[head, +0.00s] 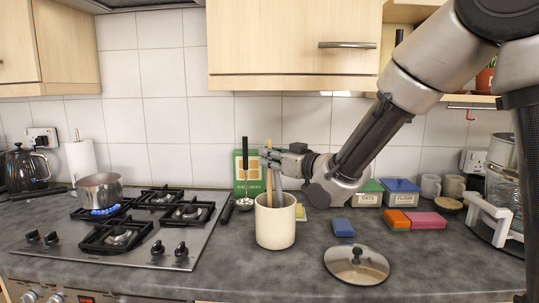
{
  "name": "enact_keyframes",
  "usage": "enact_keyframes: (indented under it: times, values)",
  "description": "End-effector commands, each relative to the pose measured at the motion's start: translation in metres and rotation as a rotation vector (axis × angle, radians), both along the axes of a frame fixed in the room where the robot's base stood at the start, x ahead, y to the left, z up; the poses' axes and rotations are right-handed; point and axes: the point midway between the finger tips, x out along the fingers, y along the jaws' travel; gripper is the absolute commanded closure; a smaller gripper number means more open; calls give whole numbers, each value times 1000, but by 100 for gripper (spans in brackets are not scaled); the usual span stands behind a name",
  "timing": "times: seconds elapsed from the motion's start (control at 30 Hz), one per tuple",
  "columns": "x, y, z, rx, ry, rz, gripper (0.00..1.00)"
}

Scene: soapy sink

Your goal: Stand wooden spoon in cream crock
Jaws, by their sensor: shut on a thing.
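The cream crock (276,227) stands upright on the dark worktop near the middle of the head view. My gripper (270,158) reaches in from the right and is above the crock. It is shut on the wooden spoon (269,186), which is about upright. The spoon's lower part passes behind the crock's front rim and appears to be inside the mouth. Its bottom end is hidden, so I cannot tell whether it touches the crock's floor.
A black-handled ladle (245,170) and a green box (254,164) are behind and left of the crock. The hob (150,228) has a lit burner under a steel pan (98,192).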

Motion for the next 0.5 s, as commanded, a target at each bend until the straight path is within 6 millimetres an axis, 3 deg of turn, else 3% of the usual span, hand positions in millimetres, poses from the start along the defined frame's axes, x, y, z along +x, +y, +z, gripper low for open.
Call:
enact_keyframes:
  times: [0.5]
  values:
    - [0, 0, -9, 0, -1, 0, 100]
